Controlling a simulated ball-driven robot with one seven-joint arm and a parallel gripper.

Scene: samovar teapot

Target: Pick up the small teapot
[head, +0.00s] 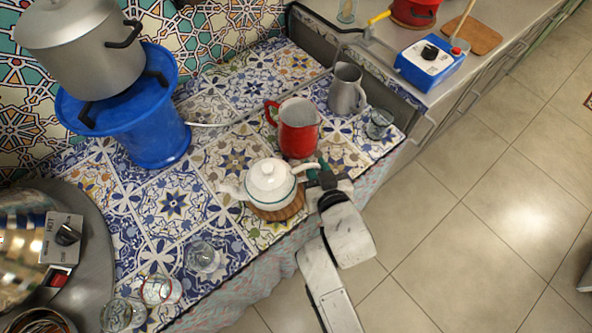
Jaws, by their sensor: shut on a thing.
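The small teapot (268,182) is white with a lid and a thin green line. It stands at or just over a round wooden trivet (283,211) near the front edge of the tiled counter; I cannot tell whether it touches the trivet. Its spout points left and its handle points right. My gripper (318,172) is at the right side of the teapot, shut on its handle. The fingertips partly hide the handle.
A red pitcher (298,128) stands close behind the teapot. A metal jug (346,90) and a glass (379,123) are further right. A blue stand (150,130) carries a large pot (85,50). Several glasses, including one clear glass (202,257), stand front left. Open floor lies right.

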